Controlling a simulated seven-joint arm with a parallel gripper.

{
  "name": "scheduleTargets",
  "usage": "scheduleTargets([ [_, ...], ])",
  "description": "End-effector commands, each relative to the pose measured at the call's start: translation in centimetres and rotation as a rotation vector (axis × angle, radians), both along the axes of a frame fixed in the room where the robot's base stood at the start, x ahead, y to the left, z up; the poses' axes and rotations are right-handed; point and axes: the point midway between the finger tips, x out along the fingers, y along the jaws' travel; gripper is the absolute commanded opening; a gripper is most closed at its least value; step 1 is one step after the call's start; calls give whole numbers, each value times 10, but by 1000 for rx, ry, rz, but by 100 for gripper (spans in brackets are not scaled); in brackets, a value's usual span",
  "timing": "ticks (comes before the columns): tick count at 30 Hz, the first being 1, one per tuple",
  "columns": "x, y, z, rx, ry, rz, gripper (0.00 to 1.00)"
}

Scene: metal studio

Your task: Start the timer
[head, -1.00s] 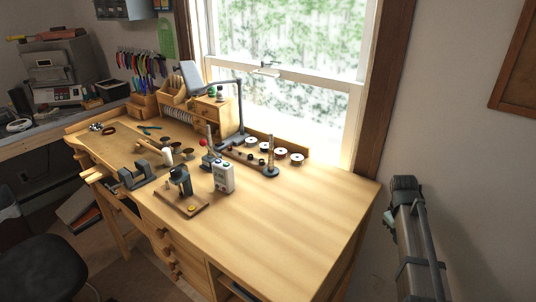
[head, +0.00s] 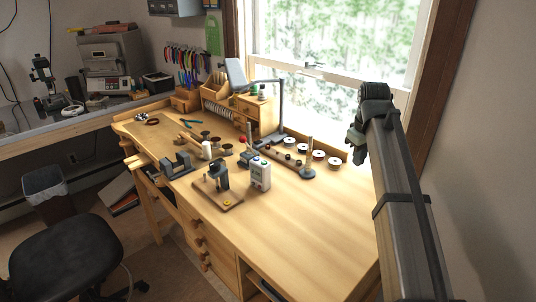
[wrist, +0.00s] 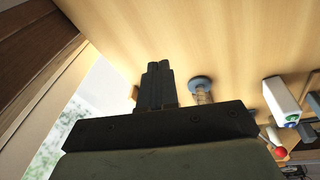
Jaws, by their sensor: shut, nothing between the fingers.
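A small white box (head: 260,175) with coloured buttons on top stands upright near the middle of the workbench and looks like the timer. It also shows in the wrist view (wrist: 282,96), with a green and a blue button at its end. My gripper (head: 354,156) is over the right part of the bench, well to the right of the box and apart from it. In the wrist view its fingers (wrist: 158,82) are together and empty. Any display on the box is too small to read.
Behind are a post on a round base (head: 308,172), several spools (head: 319,155) and a lamp (head: 281,105). The bench's front right (head: 310,220) is clear.

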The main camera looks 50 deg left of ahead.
Motion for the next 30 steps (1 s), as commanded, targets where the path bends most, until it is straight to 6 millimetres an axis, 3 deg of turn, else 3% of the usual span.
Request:
scheduleTargets([
  [1, -12, 23, 14, 18, 6, 30, 0],
  [6, -58, 84, 50, 70, 36, 120, 0],
  [12, -114, 140, 90, 121, 72, 216, 0],
  [15, -137, 160, 106, 140, 85, 253, 0],
  [21, -165, 180, 123, 160, 103, 297, 0],
  [30, -171, 183, 126, 164, 108, 305, 0],
])
